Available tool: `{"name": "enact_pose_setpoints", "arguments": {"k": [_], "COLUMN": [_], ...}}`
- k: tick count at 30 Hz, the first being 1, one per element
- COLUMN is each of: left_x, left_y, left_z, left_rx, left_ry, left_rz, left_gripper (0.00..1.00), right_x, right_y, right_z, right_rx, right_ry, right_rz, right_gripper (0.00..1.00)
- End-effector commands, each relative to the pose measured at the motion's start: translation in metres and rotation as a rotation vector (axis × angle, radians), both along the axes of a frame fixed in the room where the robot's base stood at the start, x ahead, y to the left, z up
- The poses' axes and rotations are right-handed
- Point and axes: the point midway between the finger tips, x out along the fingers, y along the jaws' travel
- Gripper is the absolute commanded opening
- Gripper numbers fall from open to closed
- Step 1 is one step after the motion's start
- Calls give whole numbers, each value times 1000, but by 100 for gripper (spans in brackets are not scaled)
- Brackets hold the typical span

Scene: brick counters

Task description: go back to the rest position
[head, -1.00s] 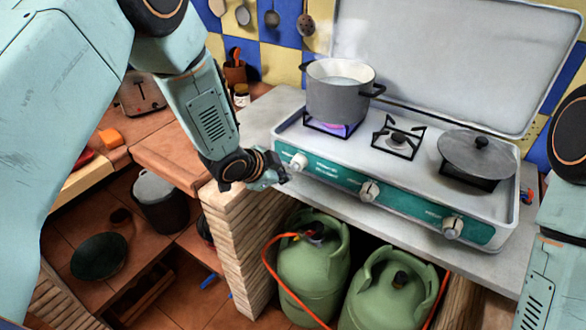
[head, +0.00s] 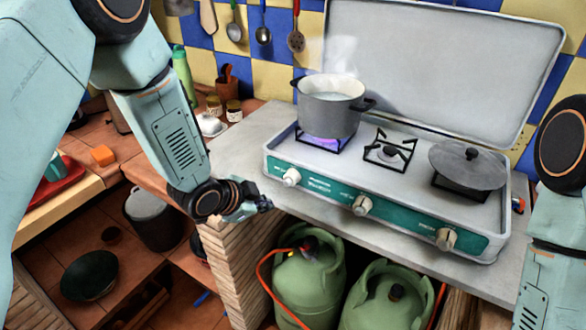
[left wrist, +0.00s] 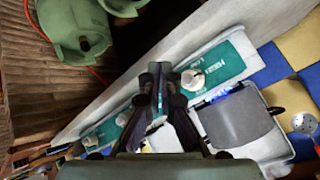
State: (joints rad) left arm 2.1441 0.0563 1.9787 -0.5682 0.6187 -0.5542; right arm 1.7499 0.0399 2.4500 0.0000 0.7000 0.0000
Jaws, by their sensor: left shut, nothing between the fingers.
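My left gripper (head: 250,208) is shut and empty. In the head view it hangs in front of the stove's left front corner, beside the left knob (head: 291,177) and apart from it. In the left wrist view my left gripper (left wrist: 158,75) shows with its fingers together, the stove's teal front panel (left wrist: 222,62) behind it. My right arm shows at the right edge of the head view, but its gripper is out of the frame.
A steaming grey pot (head: 328,112) stands over a lit burner on the stove (head: 405,195). Green gas bottles (head: 308,275) stand below the counter. An orange block (head: 103,155) and jars (head: 233,111) are at the left.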

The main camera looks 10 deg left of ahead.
Motion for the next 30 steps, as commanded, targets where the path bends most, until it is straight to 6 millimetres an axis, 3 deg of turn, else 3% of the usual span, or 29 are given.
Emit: {"name": "enact_pose_setpoints", "arguments": {"k": [5,8,9,17,21,27,30], "left_x": [0,-4,-14,-134,-212,-316,-346], "left_y": [0,3,6,31,43,55,56], "left_z": [0,-2,-7,-109,-160,-211,-228], "left_rx": [-14,-79,-121,-264,-250,-160,-121], "left_ry": [6,40,77,394,546,724,782], "left_rz": [16,115,192,672,876,1057,1071], "left_gripper": [0,0,0,0,0,0,0], "right_x": [0,0,0,0,0,0,0], "right_y": [0,0,0,0,0,0,0], "right_z": [0,0,0,-32,-53,-83,-94], "right_rx": [0,0,0,0,0,0,0], "right_ry": [0,0,0,0,0,0,0], "right_rz": [0,0,0,0,0,0,0], "right_gripper": [33,33,33,33,33,33,33]}}
